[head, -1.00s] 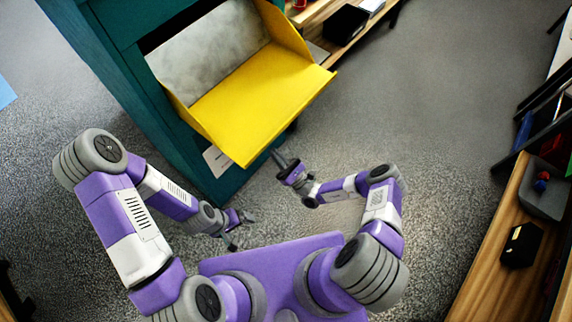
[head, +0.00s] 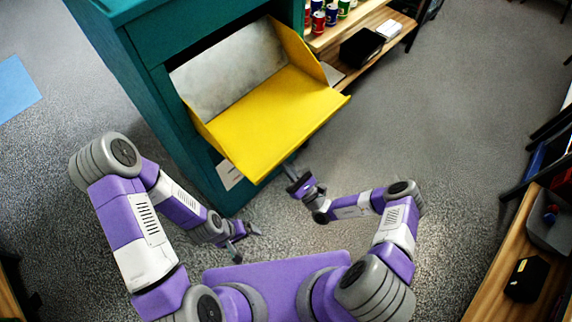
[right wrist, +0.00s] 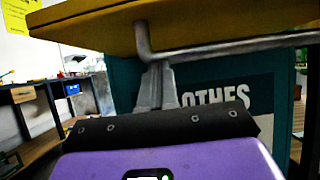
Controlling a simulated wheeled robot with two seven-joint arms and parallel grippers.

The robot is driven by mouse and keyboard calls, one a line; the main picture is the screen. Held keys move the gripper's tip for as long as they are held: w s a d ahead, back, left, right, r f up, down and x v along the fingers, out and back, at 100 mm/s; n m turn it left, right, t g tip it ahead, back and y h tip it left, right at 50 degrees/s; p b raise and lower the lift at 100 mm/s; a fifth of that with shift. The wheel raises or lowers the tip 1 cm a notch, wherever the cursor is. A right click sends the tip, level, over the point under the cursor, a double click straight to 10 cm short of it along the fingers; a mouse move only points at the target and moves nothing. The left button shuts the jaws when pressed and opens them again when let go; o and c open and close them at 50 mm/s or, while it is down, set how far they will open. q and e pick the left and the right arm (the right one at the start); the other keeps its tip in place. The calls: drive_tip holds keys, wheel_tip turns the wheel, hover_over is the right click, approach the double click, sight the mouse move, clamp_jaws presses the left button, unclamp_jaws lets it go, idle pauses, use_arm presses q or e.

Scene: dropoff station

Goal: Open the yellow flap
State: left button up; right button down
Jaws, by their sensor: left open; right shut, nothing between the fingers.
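The yellow flap (head: 270,118) on the teal dropoff box (head: 150,60) is tilted out, so its yellow inner face and grey back panel (head: 230,62) show in the head view. In the right wrist view the flap's underside (right wrist: 100,22) is overhead, with a grey bar handle (right wrist: 230,46) along it. My right gripper (right wrist: 157,70) is shut and empty, its tips just below the handle; I cannot tell whether they touch it. In the head view it (head: 290,168) is partly hidden under the flap's front edge. My left gripper (head: 245,240) is open and empty, low before the box.
A wooden shelf with several cans (head: 325,16) and a black box (head: 361,47) stands right of the teal box. Another wooden shelf (head: 492,255) with a black item is at the lower right. Grey floor (head: 450,110) between them is clear.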

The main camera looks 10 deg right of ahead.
drive_tip(key=shift+g+h, duration=0.5)
drive_tip(key=shift+g, duration=0.2)
drive_tip(key=r+p, duration=0.8)
drive_tip(key=shift+s+d, duration=0.2)
drive_tip(key=shift+s, duration=0.05)
drive_tip(key=shift+f, duration=0.1)
drive_tip(key=shift+s+d+f, duration=0.15)
drive_tip(key=shift+f, duration=0.3)
drive_tip(key=b, duration=0.3)
approach(288, 156)
wheel_tip(288, 156, down, 3)
drive_tip(key=s+d, duration=0.2)
drive_tip(key=shift+a+f, duration=0.1)
drive_tip(key=shift+a, duration=0.1)
drive_tip(key=shift+a, duration=0.1)
